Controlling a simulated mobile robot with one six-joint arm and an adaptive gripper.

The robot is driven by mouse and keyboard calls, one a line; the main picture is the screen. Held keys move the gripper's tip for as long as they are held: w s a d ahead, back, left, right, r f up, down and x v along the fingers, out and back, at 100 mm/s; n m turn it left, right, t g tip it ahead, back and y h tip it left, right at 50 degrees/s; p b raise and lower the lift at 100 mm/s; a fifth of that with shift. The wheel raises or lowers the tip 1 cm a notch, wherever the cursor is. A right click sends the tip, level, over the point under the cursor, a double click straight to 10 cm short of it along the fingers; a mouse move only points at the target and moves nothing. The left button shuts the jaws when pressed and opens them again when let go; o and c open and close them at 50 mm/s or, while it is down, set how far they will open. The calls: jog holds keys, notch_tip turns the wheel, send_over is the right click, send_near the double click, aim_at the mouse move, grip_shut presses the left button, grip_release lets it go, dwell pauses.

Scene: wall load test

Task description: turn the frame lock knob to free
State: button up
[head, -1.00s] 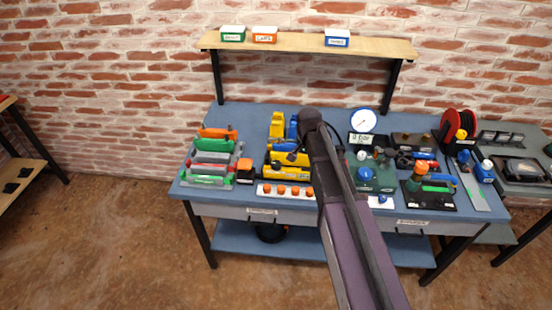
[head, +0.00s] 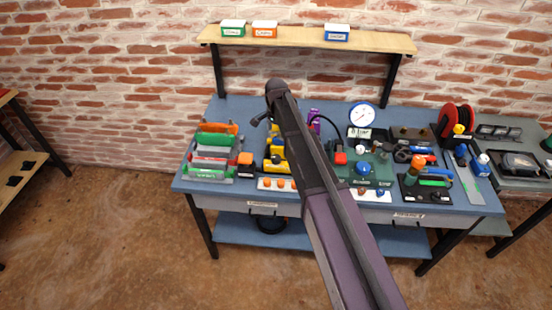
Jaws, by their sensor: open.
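My arm reaches over the middle of the blue workbench (head: 290,106), and my gripper (head: 260,120) shows small and dark at its far end, open, above the back of the bench. It is partly hidden by my wrist. I cannot tell for sure which part is the frame lock knob. A yellow device (head: 276,150) stands below my gripper, partly hidden by my arm. A green unit (head: 376,180) with a blue knob (head: 363,168) and a red part (head: 340,158) is right of my arm. A black plate (head: 438,197) with dark round parts lies further right.
A rack of coloured handled tools (head: 211,165) stands at the left. A dial gauge (head: 362,116) and red reel (head: 458,118) are at the back right. A shelf (head: 290,40) with three small boxes spans above. Orange knobs (head: 276,183) line the front.

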aim_at(276, 158)
jog(key=shift+f+b, duration=6.75)
jog(key=shift+f, duration=0.05)
jog(key=c, duration=1.1)
